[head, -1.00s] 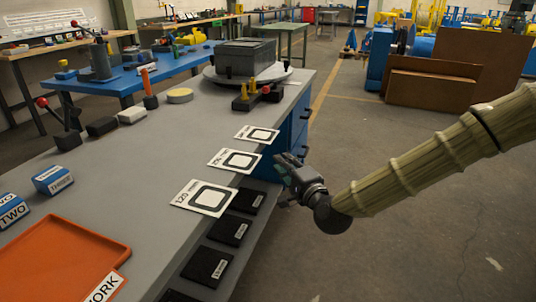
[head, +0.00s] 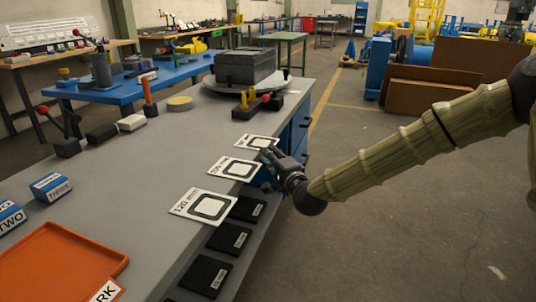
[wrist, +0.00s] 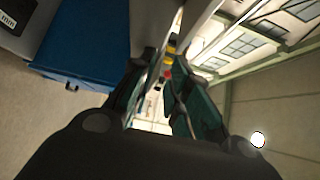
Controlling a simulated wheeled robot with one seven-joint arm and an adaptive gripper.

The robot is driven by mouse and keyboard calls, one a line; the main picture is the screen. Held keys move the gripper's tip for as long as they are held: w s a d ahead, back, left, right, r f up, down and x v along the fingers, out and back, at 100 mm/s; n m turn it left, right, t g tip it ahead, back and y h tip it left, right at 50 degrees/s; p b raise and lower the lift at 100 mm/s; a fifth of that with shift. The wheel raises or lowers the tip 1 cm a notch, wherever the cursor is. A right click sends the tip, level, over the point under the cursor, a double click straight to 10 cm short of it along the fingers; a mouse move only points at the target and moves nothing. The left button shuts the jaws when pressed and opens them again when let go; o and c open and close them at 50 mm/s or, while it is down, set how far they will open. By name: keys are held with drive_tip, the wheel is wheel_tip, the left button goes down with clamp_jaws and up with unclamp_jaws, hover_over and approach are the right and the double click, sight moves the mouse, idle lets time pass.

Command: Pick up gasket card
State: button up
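Three white gasket cards with black ring prints lie in a row along the bench's right edge: a near card marked 120 (head: 184,205), a middle card (head: 221,164) and a far card (head: 247,140). My gripper (head: 266,158) is at the bench edge, just right of the middle card, with its fingertips at the far card's near right corner. In the wrist view the two fingers (wrist: 163,88) stand apart. A thin pale edge shows between them; I cannot tell whether it is the far card or the bench top. Contact with the card is unclear.
Black labelled plates (head: 228,237) lie on a lower shelf under the bench edge. An orange tray (head: 65,262) is at near left. A grey box (head: 244,66) and a dark block with yellow pegs (head: 250,109) stand beyond the far card. The floor at right is open.

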drive_tip(key=shift+w+a, duration=0.2)
drive_tip(key=shift+w, duration=0.1)
drive_tip(key=shift+c, duration=0.4)
clamp_jaws()
wheel_tip(320, 180, up, 2)
drive_tip(key=shift+r+p, duration=0.25)
drive_tip(key=shift+p, duration=0.5)
